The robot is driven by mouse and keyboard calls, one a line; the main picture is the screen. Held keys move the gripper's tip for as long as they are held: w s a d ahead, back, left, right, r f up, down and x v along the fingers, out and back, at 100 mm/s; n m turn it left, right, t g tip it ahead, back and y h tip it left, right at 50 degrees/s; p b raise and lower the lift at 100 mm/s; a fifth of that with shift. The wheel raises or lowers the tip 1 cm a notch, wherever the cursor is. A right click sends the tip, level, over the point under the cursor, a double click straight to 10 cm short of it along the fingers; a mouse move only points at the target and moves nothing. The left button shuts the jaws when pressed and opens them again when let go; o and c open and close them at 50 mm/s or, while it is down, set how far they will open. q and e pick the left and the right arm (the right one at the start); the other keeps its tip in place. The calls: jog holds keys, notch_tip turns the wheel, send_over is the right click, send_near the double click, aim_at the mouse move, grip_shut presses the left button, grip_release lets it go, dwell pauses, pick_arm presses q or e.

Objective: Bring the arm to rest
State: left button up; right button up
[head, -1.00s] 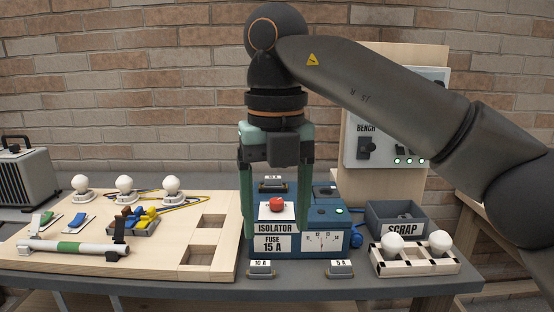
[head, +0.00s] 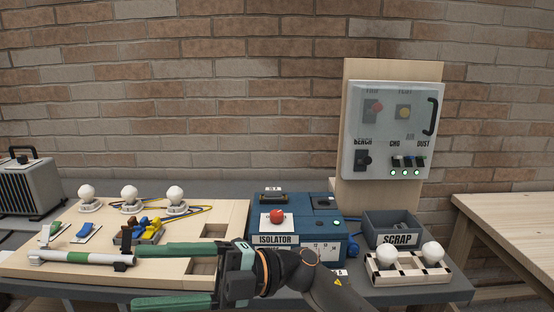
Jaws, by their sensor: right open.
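My right arm comes in from the bottom, low in front of the bench. My right gripper (head: 178,275) points left, its two green fingers spread wide apart with nothing between them. The fingers pass in front of the wooden board's near edge and hide part of it. The wrist hides the lower front of the blue isolator box (head: 327,230), which has a red knob (head: 277,216) on top. My left gripper is not in view.
The wooden board (head: 228,215) carries white bulbs, coloured connectors and a tube (head: 85,257). A scrap bin (head: 391,222) and a rack with two bulbs (head: 411,270) stand at the right. A switch panel (head: 392,130) stands behind. The space above the bench is clear.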

jog(key=w+d+f+m+t+y+p, duration=0.15)
jog(key=w+d+m+t, duration=0.25)
jog(key=m+t, duration=0.5)
jog(key=w+d+f+m+t+y, duration=0.25)
jog(key=w+d+m+t, duration=0.2)
jog(key=m+t, duration=0.45)
jog(key=w+d+f+m+t+h+p, duration=0.2)
jog(key=d+f+m+t+h, duration=0.6)
jog(key=f+m+h, duration=0.4)
jog(key=s+d+f+m+g+h+p, duration=0.1)
jog(key=s+d+f+m+h, duration=0.2)
jog(key=f, duration=0.4)
jog(key=s+d+f+m+g+h, duration=0.1)
jog(key=s+d+f+g+h, duration=0.15)
jog(key=d+f, duration=0.4)
jog(key=s+d+f+m+g+h, duration=0.1)
jog(key=s+d+f+g+h, duration=0.1)
jog(key=s+f, duration=0.4)
jog(key=s+d+f+m+g+h+p, duration=0.1)
jog(key=s+d+f+g, duration=0.1)
jog(key=s+f, duration=0.4)
jog(key=s+d, duration=0.1)
jog(key=s, duration=0.1)
jog(key=shift+s+d+g+h, duration=0.35)
jog(key=shift+s, duration=0.05)
